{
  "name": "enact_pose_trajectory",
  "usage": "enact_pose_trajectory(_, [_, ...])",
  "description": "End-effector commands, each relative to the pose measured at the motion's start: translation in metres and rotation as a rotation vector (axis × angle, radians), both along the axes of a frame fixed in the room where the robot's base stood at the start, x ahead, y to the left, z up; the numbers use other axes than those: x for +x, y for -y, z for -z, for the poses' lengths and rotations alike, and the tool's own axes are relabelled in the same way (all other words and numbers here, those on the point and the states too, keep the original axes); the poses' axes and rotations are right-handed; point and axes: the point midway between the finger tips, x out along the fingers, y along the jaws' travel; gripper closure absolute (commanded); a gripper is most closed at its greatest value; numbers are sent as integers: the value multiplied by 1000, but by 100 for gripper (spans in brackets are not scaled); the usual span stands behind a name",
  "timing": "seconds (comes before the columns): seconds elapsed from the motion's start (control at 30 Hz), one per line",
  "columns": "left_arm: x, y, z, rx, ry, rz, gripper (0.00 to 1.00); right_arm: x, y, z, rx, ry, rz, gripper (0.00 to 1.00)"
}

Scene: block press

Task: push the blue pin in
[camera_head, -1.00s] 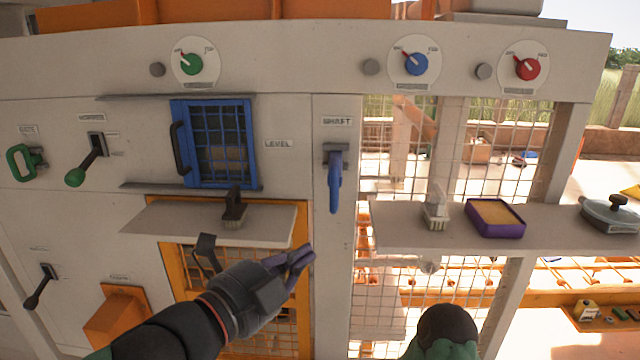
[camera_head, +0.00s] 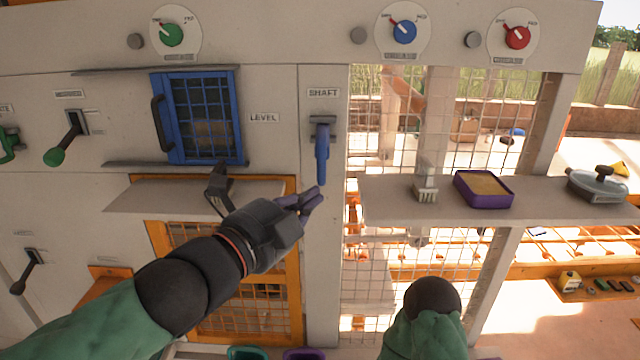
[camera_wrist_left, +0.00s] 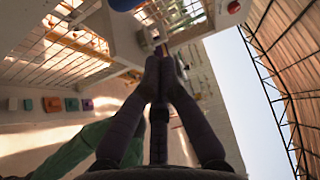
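The blue pin (camera_head: 322,152) hangs down from a dark bracket under the SHAFT label on the grey upright panel. My left gripper (camera_head: 313,196) is just below its lower end in the head view; whether they touch I cannot tell. In the left wrist view the two dark fingers (camera_wrist_left: 160,62) come together at the tips, with nothing seen between them. A blue shape is cut off at the top edge of that view; I cannot tell if it is the pin. My right gripper is out of view.
A shelf (camera_head: 385,203) to the right carries a brush (camera_head: 425,188), a purple tray (camera_head: 484,204) and a lidded pan (camera_head: 598,187). To the left are a blue barred door (camera_head: 204,118), a ledge (camera_head: 140,196) and a green-knobbed lever (camera_head: 66,143).

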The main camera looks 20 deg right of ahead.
Motion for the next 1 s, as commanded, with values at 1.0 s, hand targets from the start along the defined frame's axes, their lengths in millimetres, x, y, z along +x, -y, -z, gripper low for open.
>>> enact_pose_trajectory(1.0, [69,37,0,-1,1,0,100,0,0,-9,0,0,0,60])
